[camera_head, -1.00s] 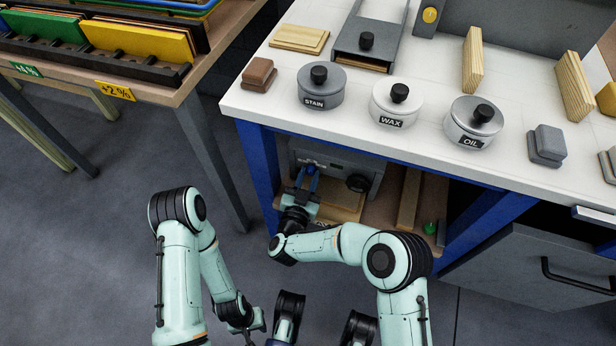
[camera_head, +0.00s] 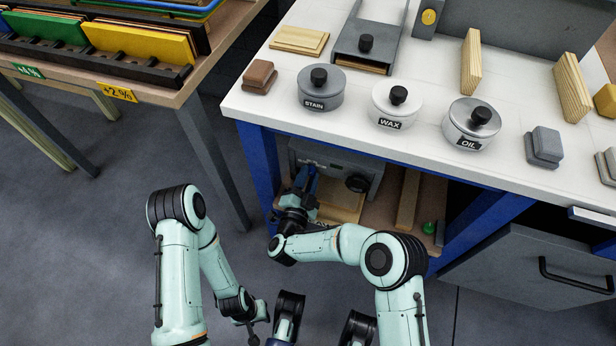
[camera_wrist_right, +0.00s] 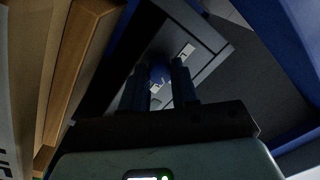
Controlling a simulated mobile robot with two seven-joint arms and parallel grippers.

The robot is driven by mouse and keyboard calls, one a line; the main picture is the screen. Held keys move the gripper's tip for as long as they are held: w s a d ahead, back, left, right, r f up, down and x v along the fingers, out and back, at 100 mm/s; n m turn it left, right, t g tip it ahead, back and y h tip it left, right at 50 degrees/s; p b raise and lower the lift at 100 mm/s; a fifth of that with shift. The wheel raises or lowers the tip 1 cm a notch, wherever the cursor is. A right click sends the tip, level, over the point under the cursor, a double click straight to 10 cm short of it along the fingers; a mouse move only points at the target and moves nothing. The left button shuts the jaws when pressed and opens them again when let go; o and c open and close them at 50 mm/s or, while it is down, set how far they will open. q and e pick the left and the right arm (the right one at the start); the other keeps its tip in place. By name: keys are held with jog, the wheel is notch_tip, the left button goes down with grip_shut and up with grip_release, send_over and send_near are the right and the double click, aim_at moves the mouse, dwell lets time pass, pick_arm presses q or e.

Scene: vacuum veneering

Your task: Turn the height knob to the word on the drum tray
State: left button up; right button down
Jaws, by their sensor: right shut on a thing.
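The grey machine (camera_head: 338,160) with the height knob stands on the shelf under the white bench. My right gripper (camera_head: 304,184) reaches into the shelf at its front. In the right wrist view, its two fingers (camera_wrist_right: 161,82) are closed around the blue knob (camera_wrist_right: 160,72) on the machine's dark face, beside small white labels. In the head view the gripper mostly hides that knob. A pale wooden tray (camera_head: 345,203) lies before the machine; its lettering is largely hidden by my arm. Part of dark lettering shows in the wrist view. My left gripper (camera_head: 252,328) hangs low, away from the shelf, its jaw opening unclear.
A black knob (camera_head: 357,183) sits on the machine's right side. Wooden strips (camera_head: 408,199) and a green round object (camera_head: 428,228) lie to the right on the shelf. Blue bench legs (camera_head: 258,170) bound the opening. Stain, wax and oil pots (camera_head: 397,106) stand above.

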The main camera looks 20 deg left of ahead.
jog(key=m, duration=0.4)
jog(key=shift+a+m, duration=0.1)
jog(key=shift+m, duration=0.3)
jog(key=m, duration=0.4)
jog(key=shift+h, duration=0.4)
jog(key=m, duration=0.3)
jog(key=shift+m, duration=0.4)
jog(key=m, duration=0.4)
jog(key=shift+m+h, duration=0.4)
jog(key=m, duration=0.6)
jog(key=shift+a+m+b, duration=0.1)
jog(key=shift+m+b, duration=0.2)
pick_arm(q)
jog(key=shift+s+a+f+g, duration=0.1)
jog(key=shift+s+f+g, duration=0.1)
jog(key=shift+s, duration=0.25)
jog(key=shift+s+f+g, duration=0.1)
jog(key=shift+s+f, duration=0.05)
jog(key=shift+s, duration=0.25)
pick_arm(e)
jog(key=m, duration=0.6)
jog(key=shift+r, duration=0.2)
jog(key=c, duration=0.8)
grip_release()
jog(key=shift+c, duration=0.2)
